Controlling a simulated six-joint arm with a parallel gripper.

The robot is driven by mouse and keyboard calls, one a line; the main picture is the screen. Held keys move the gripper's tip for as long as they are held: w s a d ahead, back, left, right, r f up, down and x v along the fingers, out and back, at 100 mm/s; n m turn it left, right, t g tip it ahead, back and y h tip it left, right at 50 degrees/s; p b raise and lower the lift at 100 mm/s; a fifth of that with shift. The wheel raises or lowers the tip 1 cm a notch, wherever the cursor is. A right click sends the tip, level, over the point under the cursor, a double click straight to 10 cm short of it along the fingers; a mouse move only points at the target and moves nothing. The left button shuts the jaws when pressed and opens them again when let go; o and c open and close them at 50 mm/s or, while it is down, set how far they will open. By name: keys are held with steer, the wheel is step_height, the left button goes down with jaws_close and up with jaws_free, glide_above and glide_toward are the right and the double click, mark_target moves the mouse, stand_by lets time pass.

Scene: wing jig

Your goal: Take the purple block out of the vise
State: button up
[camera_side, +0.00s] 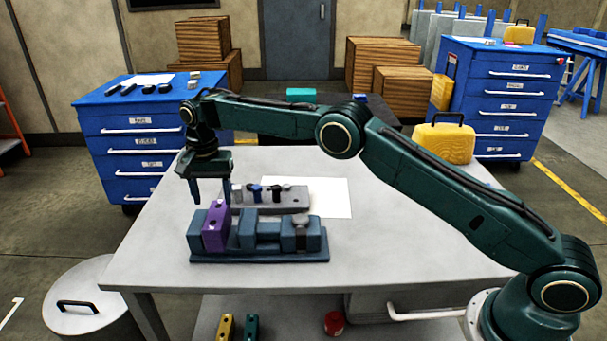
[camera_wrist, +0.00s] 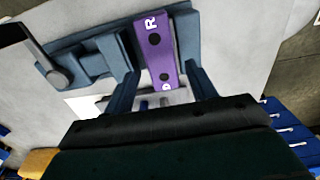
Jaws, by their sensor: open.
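The purple block (camera_side: 215,229) stands in the left part of the blue-grey vise (camera_side: 262,257), beside its left end jaw. In the wrist view the purple block (camera_wrist: 154,54) shows a dark hole and white lettering on its top, with vise parts on both sides. My gripper (camera_side: 210,202) is open and points down at the block's top from just behind. In the wrist view my gripper (camera_wrist: 162,76) has one finger on each side of the block's near end. I cannot tell whether either finger touches it. The vise handle (camera_wrist: 58,75) is at the left there.
A grey rack (camera_side: 290,200) with small knobbed parts stands close behind the vise. A white sheet (camera_side: 330,197) lies behind it on the light table (camera_side: 400,230). A yellow case (camera_side: 444,144) is at the table's far right. The table's left and front areas are clear.

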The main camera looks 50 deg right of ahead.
mark_target(220, 214)
steer(key=shift+f, duration=2.5)
steer(key=c, duration=1)
steer(key=shift+s+d+r, duration=0.25)
steer(key=shift+s+d, duration=0.1)
steer(key=shift+r, duration=0.1)
steer(key=shift+r, duration=3.05)
